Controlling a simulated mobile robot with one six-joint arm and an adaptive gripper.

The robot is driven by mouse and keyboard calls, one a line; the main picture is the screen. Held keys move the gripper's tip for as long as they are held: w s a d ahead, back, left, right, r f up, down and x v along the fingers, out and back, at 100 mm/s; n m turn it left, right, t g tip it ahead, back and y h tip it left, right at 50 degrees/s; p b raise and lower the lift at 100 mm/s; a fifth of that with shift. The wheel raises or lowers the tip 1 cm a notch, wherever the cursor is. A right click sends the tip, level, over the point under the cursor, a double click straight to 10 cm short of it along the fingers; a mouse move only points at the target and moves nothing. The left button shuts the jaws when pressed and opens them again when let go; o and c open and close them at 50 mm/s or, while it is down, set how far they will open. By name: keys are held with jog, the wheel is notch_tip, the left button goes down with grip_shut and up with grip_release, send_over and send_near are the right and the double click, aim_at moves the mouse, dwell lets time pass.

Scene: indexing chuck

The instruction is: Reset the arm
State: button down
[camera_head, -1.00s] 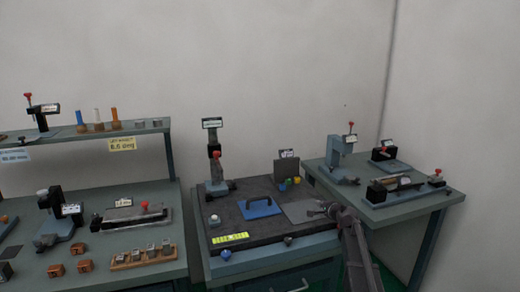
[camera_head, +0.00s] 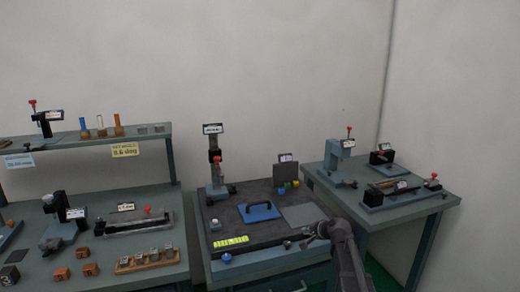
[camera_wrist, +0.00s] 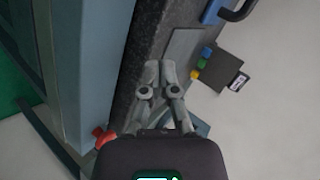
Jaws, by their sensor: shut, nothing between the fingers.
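My gripper (camera_head: 312,236) is at the front right of the middle bench's dark top in the head view, at the end of my arm. In the wrist view my gripper (camera_wrist: 161,68) has its two fingers together with nothing between them. A flat grey plate (camera_head: 304,216) lies just behind it in the head view, and the plate also shows beyond the fingertips in the wrist view (camera_wrist: 183,52). A blue plate with a dark handle (camera_head: 259,211) lies left of the grey plate.
A stand with a red knob (camera_head: 215,170) rises at the middle bench's back left. Small coloured pieces (camera_head: 288,186) sit by an upright dark panel (camera_head: 285,172). The right table (camera_head: 411,205) carries several fixtures, and the left bench (camera_head: 160,275) holds fixtures and blocks.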

jog(key=s+n+g+h+p, duration=0.5)
jog(key=s+n+g, duration=0.3)
jog(key=s, duration=2.1)
jog(key=shift+s+a+n+g+p, duration=0.25)
jog(key=shift+s+n+g+p, duration=0.1)
jog(key=shift+g+p, duration=0.45)
jog(key=shift+f, duration=0.1)
